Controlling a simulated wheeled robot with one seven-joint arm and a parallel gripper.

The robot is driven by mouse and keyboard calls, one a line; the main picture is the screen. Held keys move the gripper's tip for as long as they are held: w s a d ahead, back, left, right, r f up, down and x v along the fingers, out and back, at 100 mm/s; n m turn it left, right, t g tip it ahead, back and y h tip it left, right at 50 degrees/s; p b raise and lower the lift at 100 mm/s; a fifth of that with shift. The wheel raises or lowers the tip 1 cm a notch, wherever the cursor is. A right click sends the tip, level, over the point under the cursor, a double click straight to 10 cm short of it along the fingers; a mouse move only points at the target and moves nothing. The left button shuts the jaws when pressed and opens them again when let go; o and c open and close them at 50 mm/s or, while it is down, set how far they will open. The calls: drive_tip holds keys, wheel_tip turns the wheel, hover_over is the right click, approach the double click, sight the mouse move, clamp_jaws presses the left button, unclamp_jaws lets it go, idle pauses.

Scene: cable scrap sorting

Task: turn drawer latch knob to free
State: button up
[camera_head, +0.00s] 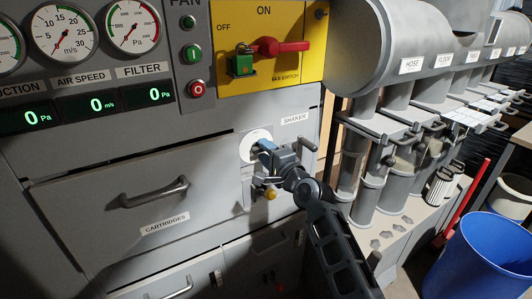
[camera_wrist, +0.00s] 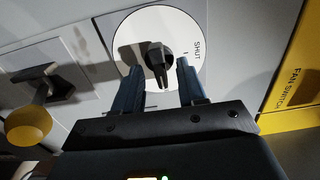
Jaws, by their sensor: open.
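The black latch knob (camera_wrist: 159,60) sits at the middle of a round white dial plate (camera_wrist: 185,25) in the wrist view. The word SHUT is printed on the plate to the right of the knob. My gripper (camera_wrist: 158,72) is open, with one blue finger on each side of the knob. Gaps show between fingers and knob, so I see no clear grip. In the head view the dial plate (camera_head: 250,139) is at the right end of the cartridges drawer (camera_head: 95,205), which looks closed. My gripper (camera_head: 263,149) is at the plate and hides the knob there.
A yellow ball-ended lever (camera_wrist: 28,125) stands out close to my gripper; its yellow ball (camera_head: 271,194) is just below in the head view. A shaker handle (camera_head: 308,145) is to the right. The yellow fan switch panel (camera_head: 290,20) is above. A blue bin (camera_head: 485,255) stands at right.

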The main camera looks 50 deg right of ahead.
drive_tip(key=v, duration=0.7)
drive_tip(key=shift+s, duration=0.4)
drive_tip(key=shift+a, duration=0.15)
drive_tip(key=s+a+f+n+g+y, duration=0.1)
drive_tip(key=s+a+f+n, duration=0.35)
drive_tip(key=s+a, duration=0.4)
drive_tip(key=s+a+f+n+g+y, duration=0.1)
drive_tip(key=s+a+f+n, duration=0.4)
drive_tip(key=s, duration=0.7)
drive_tip(key=s+a+r+n+y, duration=0.1)
drive_tip(key=s+a+r+n, duration=0.3)
drive_tip(key=s, duration=0.4)
drive_tip(key=s+a+r+n+y, duration=0.2)
drive_tip(key=s+a+r+n, duration=0.2)
drive_tip(key=s+a+n, duration=0.2)
drive_tip(key=s+n, duration=0.2)
drive_tip(key=s, duration=0.1)
drive_tip(key=shift+s+a+g, duration=0.3)
drive_tip(key=shift+s, duration=0.05)
